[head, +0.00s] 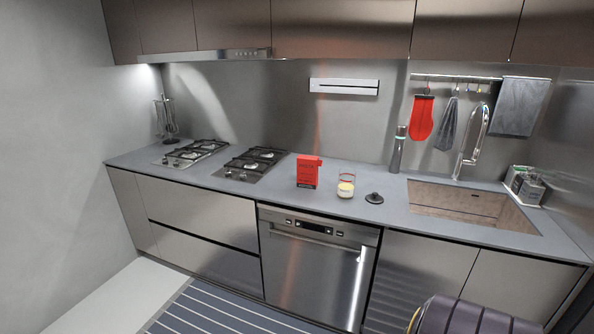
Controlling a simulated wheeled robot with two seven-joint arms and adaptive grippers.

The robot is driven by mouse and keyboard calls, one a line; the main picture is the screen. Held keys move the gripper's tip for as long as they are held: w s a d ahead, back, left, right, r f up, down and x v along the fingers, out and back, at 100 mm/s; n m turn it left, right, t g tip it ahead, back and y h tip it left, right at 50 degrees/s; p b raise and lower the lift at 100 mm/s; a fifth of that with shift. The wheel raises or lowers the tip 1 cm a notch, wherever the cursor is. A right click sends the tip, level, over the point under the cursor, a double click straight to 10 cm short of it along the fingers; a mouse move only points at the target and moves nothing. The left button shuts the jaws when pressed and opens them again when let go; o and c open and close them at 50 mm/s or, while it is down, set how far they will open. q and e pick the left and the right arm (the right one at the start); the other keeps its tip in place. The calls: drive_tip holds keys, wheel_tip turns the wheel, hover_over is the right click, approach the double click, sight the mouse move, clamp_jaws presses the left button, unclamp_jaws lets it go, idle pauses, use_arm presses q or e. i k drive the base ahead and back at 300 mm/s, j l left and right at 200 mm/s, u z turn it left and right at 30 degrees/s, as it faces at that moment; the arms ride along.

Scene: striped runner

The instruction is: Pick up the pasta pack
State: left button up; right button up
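A red box-shaped pack (307,172) stands upright on the grey counter, right of the gas burners and above the dishwasher. It is the only pack-like thing I see, and its small print is too small to read, so I cannot confirm that it is pasta. Nothing touches it. Neither of my grippers is in view.
Right of the pack are a glass jar with yellow contents (345,188) and a small black lid-like item (374,198). Gas burners (251,163) lie to its left, a sink (470,205) farther right. A dark ribbed rounded object (468,319) stands at the bottom right.

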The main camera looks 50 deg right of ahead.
sight(307, 166)
drive_tip(key=i, duration=0.85)
drive_tip(key=i+j+z, duration=0.2)
drive_tip(key=i, duration=0.65)
drive_tip(key=i+j+z, duration=0.1)
drive_tip(key=i+z, duration=0.35)
drive_tip(key=i+j+z, duration=0.2)
drive_tip(key=z, duration=0.2)
drive_tip(key=i+j+z, duration=0.3)
drive_tip(key=z, duration=0.15)
drive_tip(key=i+j+z, duration=0.3)
drive_tip(key=j+z, duration=0.15)
drive_tip(key=i+j+z, duration=0.25)
drive_tip(key=j, duration=0.2)
drive_tip(key=j+z, duration=0.2)
drive_tip(key=j, duration=0.2)
